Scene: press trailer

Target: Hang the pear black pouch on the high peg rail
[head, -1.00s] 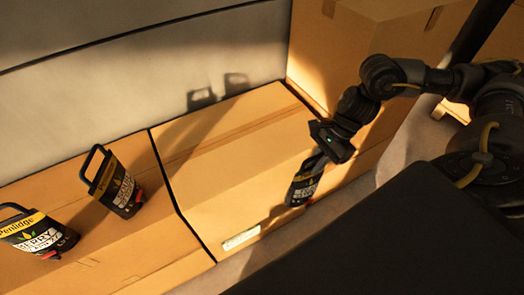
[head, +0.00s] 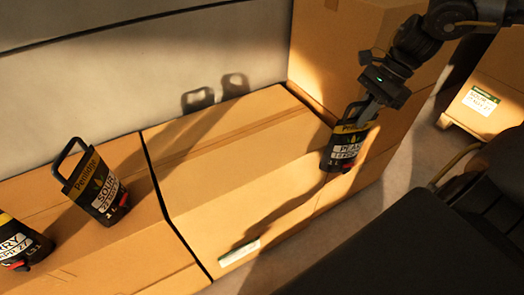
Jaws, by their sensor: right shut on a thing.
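The pear black pouch (head: 344,148) has a yellow band and a white label that reads "PEAR". My right gripper (head: 369,105) is shut on its top handle, and the pouch hangs below the fingers. It appears in front of the right end of a cardboard box; whether it touches the box I cannot tell. My left gripper is not in view. I see no peg rail in the head view.
Another pouch (head: 18,246) is cut off at the left edge. The middle box (head: 215,185) has a clear top. Taller boxes (head: 335,45) stand at the back right.

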